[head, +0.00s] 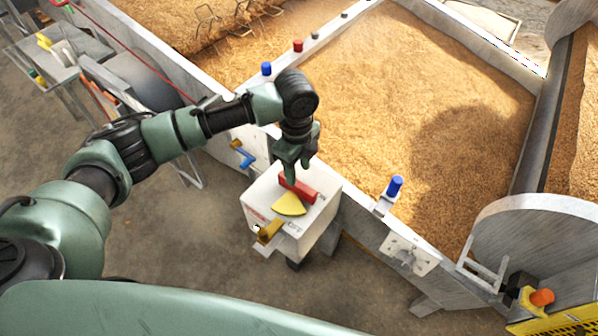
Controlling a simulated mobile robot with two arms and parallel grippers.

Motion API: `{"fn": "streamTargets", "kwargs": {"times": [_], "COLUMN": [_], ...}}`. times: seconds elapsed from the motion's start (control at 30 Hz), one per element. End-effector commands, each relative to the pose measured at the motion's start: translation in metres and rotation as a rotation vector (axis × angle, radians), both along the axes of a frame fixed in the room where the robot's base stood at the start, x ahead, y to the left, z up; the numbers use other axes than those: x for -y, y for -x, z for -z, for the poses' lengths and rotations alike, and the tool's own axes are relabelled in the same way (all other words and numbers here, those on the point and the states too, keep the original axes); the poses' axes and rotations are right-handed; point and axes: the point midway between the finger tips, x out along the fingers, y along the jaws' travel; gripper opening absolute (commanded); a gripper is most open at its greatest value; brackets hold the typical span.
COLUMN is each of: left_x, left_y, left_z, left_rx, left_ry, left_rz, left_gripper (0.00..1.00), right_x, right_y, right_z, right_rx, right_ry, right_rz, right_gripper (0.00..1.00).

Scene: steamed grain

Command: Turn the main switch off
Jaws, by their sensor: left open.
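The main switch is a red bar handle (298,190) over a yellow plate (289,207) on top of a pale box (325,215). The red bar lies slanted, its right end towards lettering at the box's right edge that seems to read ON. OFF is lettered near the front edge. My left gripper (291,172) points down over the box, at the left end of the red bar. Its jaws are open. I cannot tell whether a finger touches the bar. My right gripper is not in view.
A brass-coloured piece (270,231) sticks out at the box's front. Behind the box a low wall with a blue knob (395,188) borders a bed of grain (400,90). A blue-handled valve (242,154) is left of the box. Floor (190,240) in front is clear.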

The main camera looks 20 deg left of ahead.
Motion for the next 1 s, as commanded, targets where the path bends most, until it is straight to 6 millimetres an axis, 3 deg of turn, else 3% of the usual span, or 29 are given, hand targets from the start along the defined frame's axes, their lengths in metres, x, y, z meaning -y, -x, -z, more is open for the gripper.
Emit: {"fn": "streamTargets", "kwargs": {"times": [0.17, 0.6, 0.97, 1.0], "left_x": [-0.01, -0.009, -0.009, -0.009], "left_y": [-0.005, -0.005, -0.005, -0.005], "left_z": [0.003, 0.065, 0.072, 0.072], "left_rx": [-0.01, -0.007, -0.005, -0.005], "left_ry": [-0.019, -0.018, -0.018, -0.018], "left_rz": [0.015, 0.015, 0.015, 0.015], "left_gripper": [0.44, 0.44, 0.44, 0.35], "right_x": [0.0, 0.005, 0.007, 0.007], "right_y": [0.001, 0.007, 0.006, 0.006], "right_z": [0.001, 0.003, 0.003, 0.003], "right_rx": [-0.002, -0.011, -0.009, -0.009], "right_ry": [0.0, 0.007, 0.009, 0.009], "right_rz": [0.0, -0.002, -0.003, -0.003], "right_gripper": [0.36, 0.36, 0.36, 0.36]}}
